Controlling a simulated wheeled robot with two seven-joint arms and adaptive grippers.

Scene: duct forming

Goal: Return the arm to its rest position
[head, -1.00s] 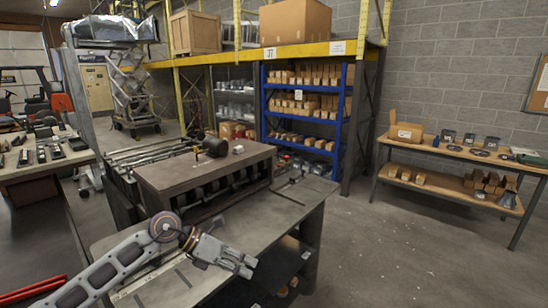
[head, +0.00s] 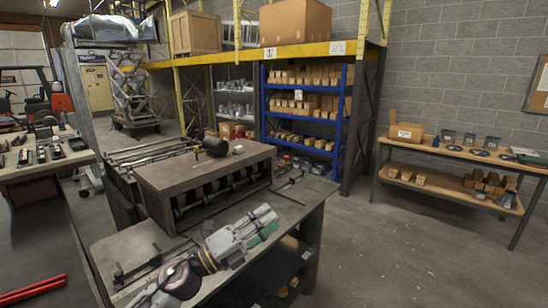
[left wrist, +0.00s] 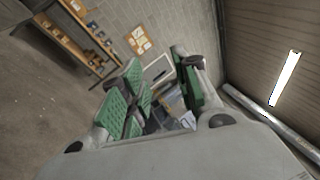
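My left gripper (head: 264,222) is above the front part of the grey metal workbench (head: 112,253), near its right edge. It points up and to the right in the head view, with a green finger pad showing. In the left wrist view the gripper (left wrist: 158,85) has its green-padded fingers apart with nothing held between them. My left arm comes in from the bottom of the head view. My right gripper is not in view.
A dark clamp-like tool (head: 135,268) lies at the bench's front left. A side table (head: 458,152) with parts is at the right. The floor (head: 400,250) between is clear.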

